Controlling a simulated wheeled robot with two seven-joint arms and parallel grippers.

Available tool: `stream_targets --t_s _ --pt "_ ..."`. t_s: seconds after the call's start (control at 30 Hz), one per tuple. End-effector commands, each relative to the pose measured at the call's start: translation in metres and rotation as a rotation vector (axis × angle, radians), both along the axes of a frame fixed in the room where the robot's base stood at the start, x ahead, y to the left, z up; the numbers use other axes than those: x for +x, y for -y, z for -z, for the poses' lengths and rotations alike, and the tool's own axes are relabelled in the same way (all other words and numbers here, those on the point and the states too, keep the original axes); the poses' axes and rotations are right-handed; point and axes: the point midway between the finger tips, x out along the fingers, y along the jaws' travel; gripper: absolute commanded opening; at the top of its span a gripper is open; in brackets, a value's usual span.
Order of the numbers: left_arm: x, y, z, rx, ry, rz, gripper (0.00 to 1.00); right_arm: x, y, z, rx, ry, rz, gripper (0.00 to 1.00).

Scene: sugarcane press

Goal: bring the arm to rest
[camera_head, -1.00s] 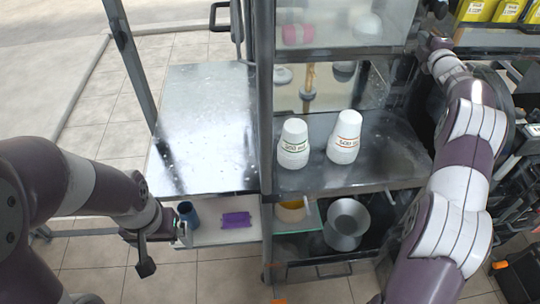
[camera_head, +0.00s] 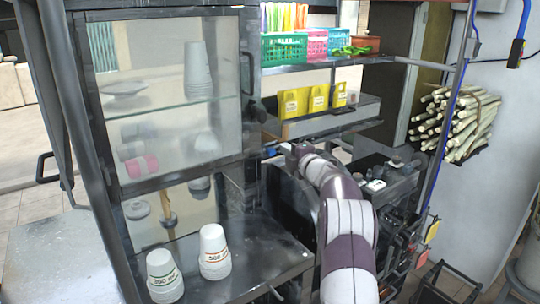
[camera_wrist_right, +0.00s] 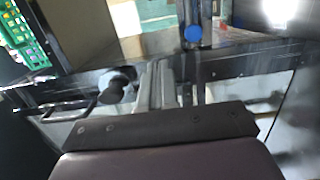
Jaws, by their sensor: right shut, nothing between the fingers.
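My right arm (camera_head: 345,220) reaches up from the bottom of the head view. Its gripper (camera_head: 284,150) is at the far end, just right of the glass-door cabinet and below the shelf with yellow packs. In the right wrist view the gripper fingers (camera_wrist_right: 165,84) are close together and hold nothing. The exact gap between the gripper and the cabinet frame cannot be told. My left arm and gripper are out of view.
A glass-door cabinet (camera_head: 188,165) stands left of the arm. Two stacks of white cups stand on the metal counter (camera_head: 262,252). Yellow packs (camera_head: 318,98) and a green basket (camera_head: 283,50) sit on shelves above. Dark machinery (camera_head: 390,185) is right of the arm; sugarcane (camera_head: 458,122) is beyond.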

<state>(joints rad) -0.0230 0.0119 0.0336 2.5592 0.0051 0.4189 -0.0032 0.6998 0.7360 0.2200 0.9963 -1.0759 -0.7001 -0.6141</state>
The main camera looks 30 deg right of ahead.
Motion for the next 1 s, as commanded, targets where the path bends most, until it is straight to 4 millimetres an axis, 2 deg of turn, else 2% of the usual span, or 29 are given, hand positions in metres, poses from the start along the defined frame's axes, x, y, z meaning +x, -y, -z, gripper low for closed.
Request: stream_targets --t_s 0.1,0.2,0.4,0.47,0.57,0.63,0.67,0.7,0.77,0.8,0.87,0.9,1.0 --pt "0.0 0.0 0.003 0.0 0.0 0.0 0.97 -0.011 0.012 -0.001 -0.001 0.002 0.003 0.0" --pt "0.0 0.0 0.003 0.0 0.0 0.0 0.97 -0.015 0.016 -0.001 -0.001 0.002 0.001 0.0" --pt "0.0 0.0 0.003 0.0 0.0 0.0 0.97 -0.015 0.015 -0.001 0.004 0.0 0.002 0.0" --pt "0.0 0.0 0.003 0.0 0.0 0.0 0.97 -0.012 0.007 0.0 0.042 -0.009 0.013 0.0" --pt "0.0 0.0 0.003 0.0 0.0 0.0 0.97 -0.005 -0.035 0.013 0.247 -0.066 0.079 0.0" --pt "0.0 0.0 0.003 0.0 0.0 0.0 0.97 -0.013 -0.088 0.039 0.486 -0.168 0.173 0.0" --pt "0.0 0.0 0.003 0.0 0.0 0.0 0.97 -0.024 -0.113 0.054 0.592 -0.224 0.223 0.0" --pt "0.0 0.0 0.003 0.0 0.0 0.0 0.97 -0.042 -0.145 0.075 0.715 -0.304 0.29 0.0" --pt "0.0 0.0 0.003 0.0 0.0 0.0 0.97 -0.077 -0.189 0.105 0.867 -0.421 0.39 0.0" --pt "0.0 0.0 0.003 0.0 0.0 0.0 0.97 -0.104 -0.215 0.123 0.951 -0.499 0.458 0.0" --pt "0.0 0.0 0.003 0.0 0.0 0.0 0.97 -0.149 -0.252 0.148 1.054 -0.615 0.56 0.0" --pt "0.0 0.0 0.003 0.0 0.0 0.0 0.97 -0.18 -0.273 0.163 1.11 -0.688 0.63 0.0" --pt "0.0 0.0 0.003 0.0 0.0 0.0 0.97 -0.255 -0.316 0.189 1.205 -0.849 0.793 0.0"
